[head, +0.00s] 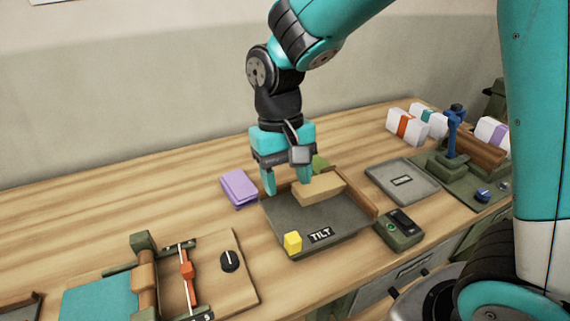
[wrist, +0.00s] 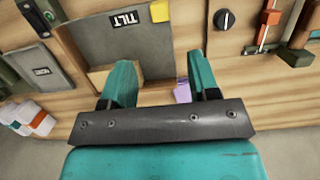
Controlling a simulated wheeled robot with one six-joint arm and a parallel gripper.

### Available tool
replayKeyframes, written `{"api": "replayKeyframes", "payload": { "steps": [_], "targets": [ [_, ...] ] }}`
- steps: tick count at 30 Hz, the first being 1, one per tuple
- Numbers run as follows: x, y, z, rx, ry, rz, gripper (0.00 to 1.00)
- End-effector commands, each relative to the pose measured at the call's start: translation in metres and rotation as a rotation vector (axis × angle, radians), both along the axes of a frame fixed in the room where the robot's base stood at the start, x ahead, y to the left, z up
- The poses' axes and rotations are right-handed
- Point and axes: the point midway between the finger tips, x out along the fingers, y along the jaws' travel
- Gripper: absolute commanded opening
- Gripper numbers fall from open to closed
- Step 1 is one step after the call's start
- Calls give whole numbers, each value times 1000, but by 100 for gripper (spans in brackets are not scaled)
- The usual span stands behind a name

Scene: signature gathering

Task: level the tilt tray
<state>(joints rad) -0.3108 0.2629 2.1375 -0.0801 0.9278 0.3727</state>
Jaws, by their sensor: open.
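The tilt tray (head: 312,217) is a dark grey tray labelled TILT, with a wooden strip along its right side. A yellow block (head: 292,243) is at its front left corner and a tan wooden block (head: 322,192) at its back. I cannot tell the tray's exact tilt. My gripper (head: 284,187) is open, fingers pointing down over the tray's back left part, with the tan block close to the right finger. In the wrist view, the tray (wrist: 135,45) lies beyond my fingers (wrist: 159,68); the gap between them looks empty. Contact with the tan block is unclear.
A purple block (head: 239,188) lies left of the tray, and a green piece (head: 320,163) shows behind it. A small green control box (head: 400,229) stands at the right. A grey tray (head: 402,181) is farther right. A slider board with a dial (head: 229,261) is front left.

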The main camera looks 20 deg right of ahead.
Motion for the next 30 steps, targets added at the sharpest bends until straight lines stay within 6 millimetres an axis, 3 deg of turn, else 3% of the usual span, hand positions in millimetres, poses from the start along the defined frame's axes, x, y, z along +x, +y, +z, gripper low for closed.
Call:
{"api": "replayKeyframes", "payload": {
  "steps": [7,23,26,30],
  "targets": [
    [5,0,24,1,0,0,55],
    [4,1,26,4,-2,5,55],
    [-9,2,34,46,-28,61,55],
    [-53,10,51,182,-115,245,55]
  ]
}}
